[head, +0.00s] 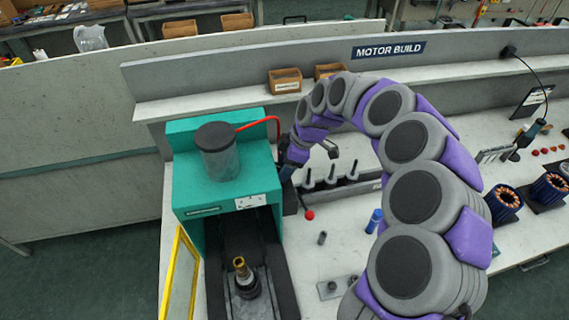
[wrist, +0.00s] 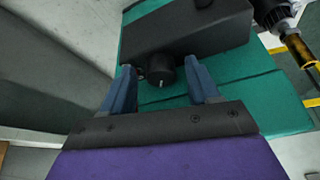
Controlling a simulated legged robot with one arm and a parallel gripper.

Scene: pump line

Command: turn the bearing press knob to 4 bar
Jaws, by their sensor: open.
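The teal bearing press (head: 222,185) stands at the left of the bench in the head view. Its teal side also fills the middle of the wrist view (wrist: 285,100). In the wrist view a round black knob (wrist: 160,68) with a small pale mark sits below a black housing (wrist: 190,35). My gripper (wrist: 159,70) is open, with one blue-grey finger on each side of the knob. I cannot tell whether the fingers touch it. In the head view my gripper (head: 286,174) is at the press's right side, where the knob is hidden. I see no readable pressure scale.
A lever with a red ball (head: 309,215) stands right of the press. A brass-topped part (head: 243,273) stands in the press bay, beside a yellow-framed panel (head: 179,275). A tool rack (head: 335,188) and a blue cylinder (head: 374,220) are near my arm.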

